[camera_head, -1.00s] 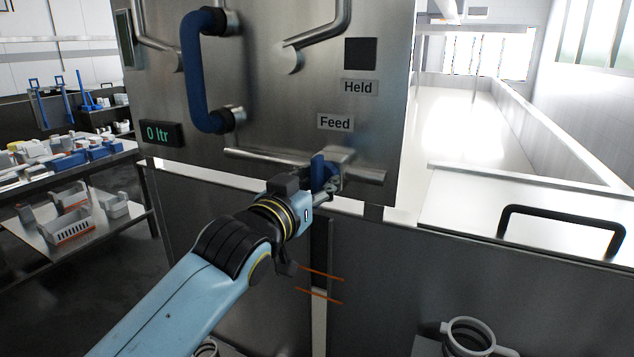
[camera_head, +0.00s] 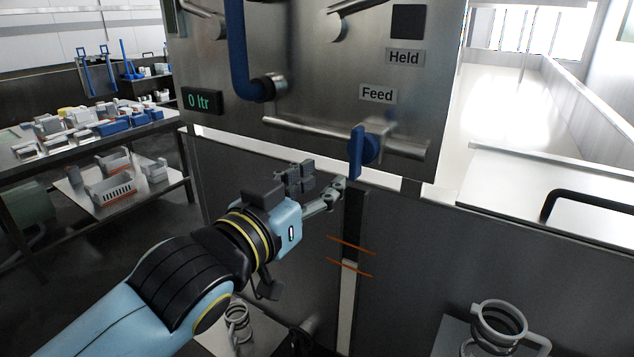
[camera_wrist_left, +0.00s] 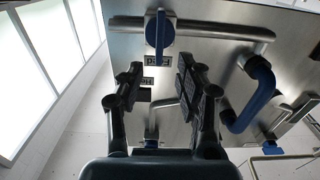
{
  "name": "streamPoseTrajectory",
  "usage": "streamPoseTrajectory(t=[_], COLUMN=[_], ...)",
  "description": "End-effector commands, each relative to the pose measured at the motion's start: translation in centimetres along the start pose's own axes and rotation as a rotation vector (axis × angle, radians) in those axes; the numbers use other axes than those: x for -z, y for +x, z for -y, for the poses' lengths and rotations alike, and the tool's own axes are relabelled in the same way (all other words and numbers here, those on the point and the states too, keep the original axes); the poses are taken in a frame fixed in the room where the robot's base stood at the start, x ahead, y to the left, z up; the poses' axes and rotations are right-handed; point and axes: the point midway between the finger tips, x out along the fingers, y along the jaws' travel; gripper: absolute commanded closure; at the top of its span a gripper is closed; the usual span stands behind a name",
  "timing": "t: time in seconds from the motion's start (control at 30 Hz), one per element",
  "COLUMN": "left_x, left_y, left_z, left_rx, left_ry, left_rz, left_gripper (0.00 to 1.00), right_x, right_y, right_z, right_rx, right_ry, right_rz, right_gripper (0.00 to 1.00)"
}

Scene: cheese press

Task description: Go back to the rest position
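My left gripper (camera_head: 318,183) is in front of the steel press, below and left of the blue Feed valve handle (camera_head: 357,152). In the left wrist view its two dark fingers stand wide apart with nothing between the tips (camera_wrist_left: 158,78). The gripper is open and apart from the handle. The valve handle (camera_wrist_left: 158,32) also shows in the left wrist view, beyond the fingers, on a horizontal steel pipe. In the head view the handle is upright. My right gripper is in neither view.
The press front carries a blue bar handle (camera_head: 240,60), a "0 ltr" display (camera_head: 203,101) and a Feed label (camera_head: 378,94). A side table (camera_head: 90,140) with trays and moulds is at left. A grey ring-shaped part (camera_head: 497,325) stands at lower right.

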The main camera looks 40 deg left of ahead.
Motion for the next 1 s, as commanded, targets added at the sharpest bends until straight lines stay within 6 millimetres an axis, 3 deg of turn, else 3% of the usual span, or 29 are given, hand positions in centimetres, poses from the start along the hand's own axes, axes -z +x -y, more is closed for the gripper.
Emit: streamPoseTrajectory(t=[0.53,0.6,0.67,0.77,0.87,1.0], left_x=[-0.1,-0.8,-2.9,-8.3,-15.3,-25.1], left_y=[0.0,0.4,0.7,1.1,0.8,-1.1], left_z=[0.0,0.0,0.1,0.4,0.8,1.7], left_rx=[0.000,-0.001,0.000,0.002,0.005,0.011], left_ry=[0.000,0.003,0.005,0.002,0.003,0.013], left_rz=[-0.003,-0.002,0.031,0.121,0.244,0.422], left_gripper=[0.64,0.64,0.64,0.64,0.64,0.64], right_x=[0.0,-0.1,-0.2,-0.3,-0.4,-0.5], right_y=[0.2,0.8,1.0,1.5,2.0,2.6], right_z=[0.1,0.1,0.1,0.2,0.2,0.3], right_rx=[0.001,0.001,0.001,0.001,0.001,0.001], right_ry=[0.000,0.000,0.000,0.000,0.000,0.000], right_rz=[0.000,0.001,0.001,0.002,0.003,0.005], right_gripper=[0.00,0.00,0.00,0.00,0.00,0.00])
